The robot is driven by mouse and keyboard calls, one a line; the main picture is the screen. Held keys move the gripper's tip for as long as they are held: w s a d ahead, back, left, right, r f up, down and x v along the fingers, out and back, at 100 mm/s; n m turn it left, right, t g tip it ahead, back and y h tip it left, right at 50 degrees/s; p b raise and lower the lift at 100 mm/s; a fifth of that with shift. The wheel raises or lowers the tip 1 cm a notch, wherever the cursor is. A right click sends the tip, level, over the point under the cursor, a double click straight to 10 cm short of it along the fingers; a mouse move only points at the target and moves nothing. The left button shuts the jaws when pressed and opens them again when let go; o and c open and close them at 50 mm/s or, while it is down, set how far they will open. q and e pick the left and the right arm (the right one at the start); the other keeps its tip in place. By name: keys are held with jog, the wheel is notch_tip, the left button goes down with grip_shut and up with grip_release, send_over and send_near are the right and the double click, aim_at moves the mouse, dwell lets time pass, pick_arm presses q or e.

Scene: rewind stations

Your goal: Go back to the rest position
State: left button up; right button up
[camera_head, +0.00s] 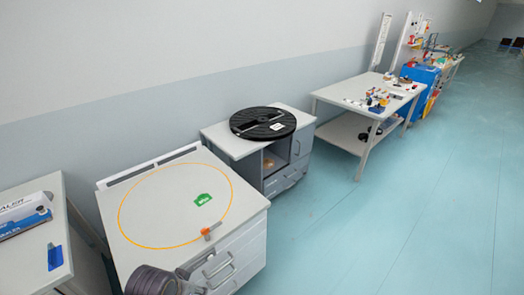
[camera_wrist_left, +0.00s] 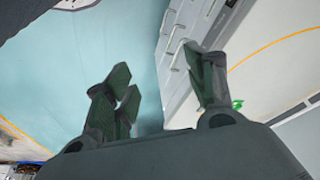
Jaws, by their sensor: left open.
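My left gripper shows in the left wrist view (camera_wrist_left: 162,84) with its dark green-padded fingers wide apart and nothing between them. Behind the fingers are the teal floor and the drawer front of the white cabinet (camera_wrist_left: 185,85). In the head view, a dark grey part of my left arm shows at the bottom edge, in front of the white cabinet (camera_head: 220,262) with drawers. How far the fingers are from the drawer handles cannot be told. My right gripper is not in view.
The cabinet top carries an orange ring outline (camera_head: 135,238), a green label (camera_head: 203,199) and a small orange item (camera_head: 211,231). A black turntable (camera_head: 263,122) sits on another cabinet. A left table (camera_head: 20,262) holds a box (camera_head: 22,216). The floor (camera_head: 400,215) at right is clear.

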pick_arm(q)
jog(key=s+a+f+n+g, duration=0.1)
jog(key=s+f, duration=0.2)
jog(key=f, duration=1.4)
jog(key=s+a+f, duration=0.1)
jog(key=s+f, duration=0.1)
jog(key=f, duration=1.6)
jog(key=s+a+f, duration=0.2)
jog(key=s+f, duration=0.6)
jog(key=s, duration=0.2)
jog(key=s+a+f+g, duration=0.1)
jog(key=s+f, duration=0.8)
jog(key=s, duration=0.2)
jog(key=shift+s+a+f+g+y, duration=0.2)
jog(key=shift+a+f+g+y, duration=0.1)
jog(key=shift+a, duration=0.1)
